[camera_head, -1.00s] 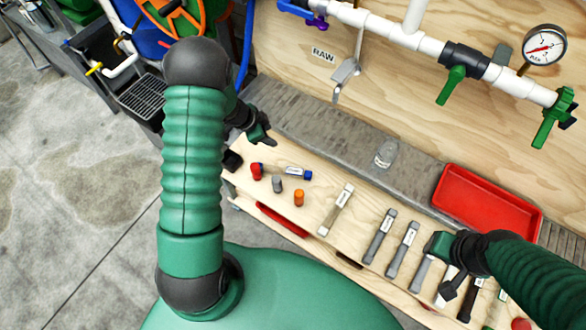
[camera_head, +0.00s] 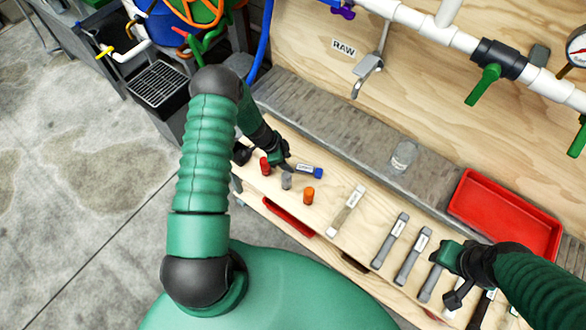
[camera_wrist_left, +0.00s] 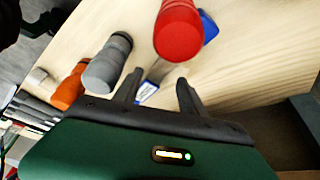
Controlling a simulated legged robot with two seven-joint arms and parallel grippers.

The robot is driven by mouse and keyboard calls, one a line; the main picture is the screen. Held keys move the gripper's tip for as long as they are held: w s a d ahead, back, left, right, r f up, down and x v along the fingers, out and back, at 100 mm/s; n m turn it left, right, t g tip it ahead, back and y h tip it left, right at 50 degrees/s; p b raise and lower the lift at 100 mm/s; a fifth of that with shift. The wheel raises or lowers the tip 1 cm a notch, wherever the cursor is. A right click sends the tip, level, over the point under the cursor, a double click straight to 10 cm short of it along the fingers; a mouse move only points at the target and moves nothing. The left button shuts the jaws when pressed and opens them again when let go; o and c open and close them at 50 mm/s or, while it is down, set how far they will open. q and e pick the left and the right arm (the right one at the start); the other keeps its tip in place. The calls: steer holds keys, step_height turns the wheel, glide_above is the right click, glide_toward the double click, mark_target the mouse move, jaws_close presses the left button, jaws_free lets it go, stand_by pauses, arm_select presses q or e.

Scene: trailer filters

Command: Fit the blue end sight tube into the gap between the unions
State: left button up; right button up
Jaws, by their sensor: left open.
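The blue end sight tube (camera_head: 308,170) lies on its side on the wooden bench, its blue end to the right. In the left wrist view its label (camera_wrist_left: 147,91) shows between the fingers, and its blue end (camera_wrist_left: 208,27) sticks out behind the red-capped piece. My left gripper (camera_head: 284,167) is open, just left of and close above the tube; it also shows in the left wrist view (camera_wrist_left: 159,88). Contact with the tube cannot be told. My right gripper (camera_head: 450,270) is over the bench's right part, its finger state unclear. The gap between the unions cannot be made out.
Near the tube stand red (camera_head: 265,166), grey (camera_head: 287,181) and orange (camera_head: 308,195) pieces. Several grey tubes lie to the right. A clear jar (camera_head: 404,156) and a red tray (camera_head: 506,215) are farther back. White piping (camera_head: 440,40) runs along the plywood wall.

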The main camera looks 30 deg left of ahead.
mark_target(292, 166)
arm_select(q)
steer(key=x, duration=0.3)
steer(key=shift+d+f+b, duration=0.2)
steer(key=shift+d+b, duration=0.1)
steer(key=shift+d, duration=0.05)
jaws_close()
steer(key=shift+r, duration=0.1)
